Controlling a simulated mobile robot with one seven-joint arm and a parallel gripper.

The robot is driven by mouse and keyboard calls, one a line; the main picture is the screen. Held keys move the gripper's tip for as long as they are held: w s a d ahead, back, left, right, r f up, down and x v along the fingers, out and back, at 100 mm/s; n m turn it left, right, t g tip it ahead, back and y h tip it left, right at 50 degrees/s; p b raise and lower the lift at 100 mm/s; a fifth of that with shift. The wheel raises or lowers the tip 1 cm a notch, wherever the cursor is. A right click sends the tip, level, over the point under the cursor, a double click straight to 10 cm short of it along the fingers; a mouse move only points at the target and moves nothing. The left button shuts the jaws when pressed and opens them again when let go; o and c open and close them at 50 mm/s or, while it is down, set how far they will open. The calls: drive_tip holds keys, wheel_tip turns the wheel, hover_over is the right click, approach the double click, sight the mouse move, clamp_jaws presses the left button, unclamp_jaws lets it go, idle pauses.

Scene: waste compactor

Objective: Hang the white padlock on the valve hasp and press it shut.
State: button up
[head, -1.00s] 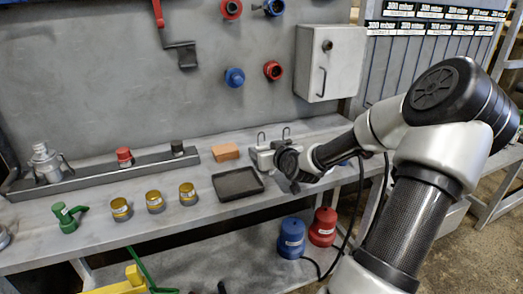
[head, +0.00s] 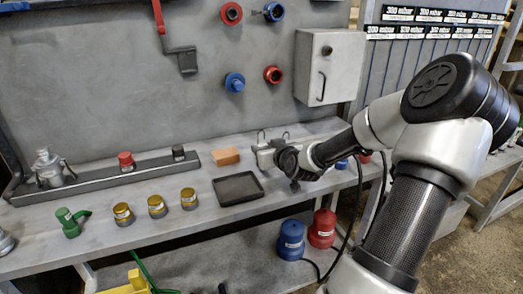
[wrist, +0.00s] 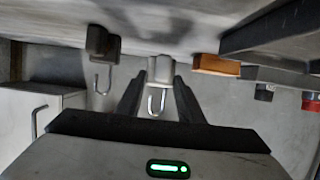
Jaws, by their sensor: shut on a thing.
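The white padlock (wrist: 161,67) sits between the fingers of my gripper (wrist: 158,80) in the wrist view, which looks upside down. My gripper is shut on its body, and the open-ended-looking steel shackle stands clear. In the head view my gripper (head: 268,158) is over the right part of the bench and partly hides the padlock; the shackle (head: 262,136) shows above it. On the wall panel, a red-handled lever (head: 160,18) with a dark grey bracket (head: 187,58) looks like the valve hasp; its hole is too small to make out.
A dark padlock (wrist: 101,42) stands beside the white one. An orange block (head: 226,156) and a black tray (head: 238,188) are left of my gripper. A grey wall box (head: 328,68) is above right. Several brass-topped cups stand on the front left.

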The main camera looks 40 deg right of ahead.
drive_tip(key=shift+r+p, duration=1.1)
drive_tip(key=shift+r, duration=0.3)
